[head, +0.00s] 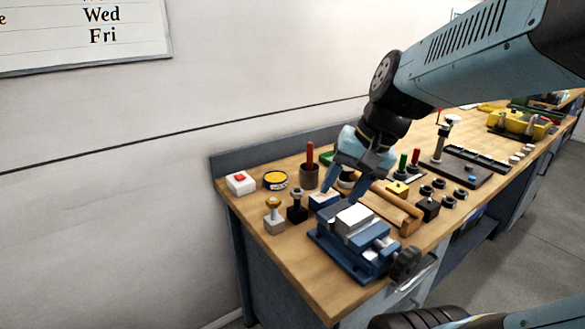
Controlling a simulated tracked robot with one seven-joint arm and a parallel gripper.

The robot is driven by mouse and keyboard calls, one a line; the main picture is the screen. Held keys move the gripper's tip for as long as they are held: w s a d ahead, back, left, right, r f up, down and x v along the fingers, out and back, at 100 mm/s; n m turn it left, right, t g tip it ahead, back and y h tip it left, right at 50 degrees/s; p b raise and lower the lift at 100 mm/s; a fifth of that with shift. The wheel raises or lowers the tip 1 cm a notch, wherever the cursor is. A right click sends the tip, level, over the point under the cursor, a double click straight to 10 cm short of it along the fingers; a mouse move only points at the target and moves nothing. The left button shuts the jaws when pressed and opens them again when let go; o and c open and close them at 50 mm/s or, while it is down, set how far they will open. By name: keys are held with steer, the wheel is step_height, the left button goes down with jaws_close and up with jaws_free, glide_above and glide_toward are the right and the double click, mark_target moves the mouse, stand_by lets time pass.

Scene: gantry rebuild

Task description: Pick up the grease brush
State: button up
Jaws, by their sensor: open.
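A red handle (310,154) stands upright in a dark round cup (309,176) near the back left of the bench. It may be the grease brush; its lower end is hidden in the cup and no bristles show. My gripper (343,191) is open, pointing down, to the right of the cup and just behind the blue vise (354,240). I cannot tell whether anything lies between the fingers; no held object shows. A yellow-and-black tin (276,180) sits left of the cup.
A white box with a red button (240,184) and two small knobbed posts stand left. A wooden-handled mallet (408,219) lies right of my gripper, with several dark round parts beyond. The wooden bench (287,258) is bare at its front left edge.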

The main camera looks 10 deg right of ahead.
steer(key=w+a+f+m+y, duration=0.2)
steer(key=w+f+m+y, duration=0.1)
steer(key=w+m+y, duration=0.7)
steer(key=w+d+f+m+t+h, duration=0.1)
steer(key=w+d+f+m+t, duration=0.2)
steer(key=w+d+m+t, duration=0.4)
steer(key=w+d+f+m+t+h, duration=0.1)
steer(key=w+d+f+m+t, duration=0.25)
steer(key=w+d+m, duration=0.45)
steer(key=r, duration=0.1)
glide_above(310, 163)
steer(key=w, duration=0.1)
steer(key=shift+w+t, duration=0.1)
steer(key=shift+t, duration=0.35)
steer(key=shift+d, duration=0.1)
jaws_close()
